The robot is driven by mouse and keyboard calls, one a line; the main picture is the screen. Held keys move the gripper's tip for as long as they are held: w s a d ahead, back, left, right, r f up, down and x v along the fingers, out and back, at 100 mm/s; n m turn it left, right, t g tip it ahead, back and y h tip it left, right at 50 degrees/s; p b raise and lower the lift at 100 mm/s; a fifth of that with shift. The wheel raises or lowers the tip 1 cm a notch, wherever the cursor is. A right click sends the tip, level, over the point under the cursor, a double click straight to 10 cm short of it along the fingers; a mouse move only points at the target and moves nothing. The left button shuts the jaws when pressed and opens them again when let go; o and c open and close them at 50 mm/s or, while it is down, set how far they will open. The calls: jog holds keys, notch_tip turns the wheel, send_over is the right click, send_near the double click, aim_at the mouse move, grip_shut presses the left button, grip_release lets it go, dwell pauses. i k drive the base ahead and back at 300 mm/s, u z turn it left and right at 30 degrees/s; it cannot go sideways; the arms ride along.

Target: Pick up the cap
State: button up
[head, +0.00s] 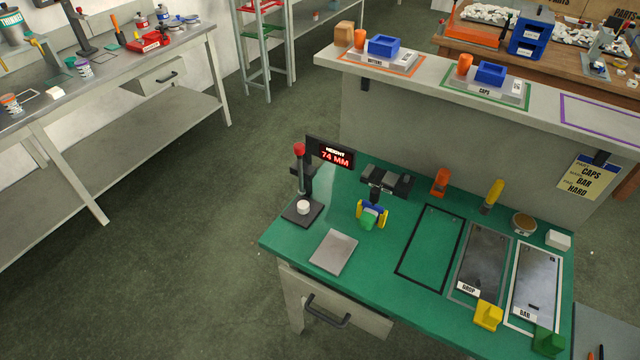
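A small white round piece (303,207), which looks like the cap, sits on the black base (301,215) of a height gauge at the left end of the green bench. The gauge's post with a red knob (299,149) rises just behind it. A display (330,153) beside the post reads HEIGHT 74 MM. On the raised shelf, a tray labelled CAPS (486,89) holds an orange piece (465,66) and a blue bin (490,73); the bin's contents cannot be made out. My gripper is not in view.
A grey plate (334,251) lies in front of the gauge. A machine with yellow and green parts (372,212) stands to its right. A drawer (335,309) is under the bench. The floor on the left is clear.

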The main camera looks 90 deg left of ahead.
aim_at(303, 207)
jog(key=u, duration=3.45)
jog(key=i, duration=1.05)
jog(key=u, duration=0.65)
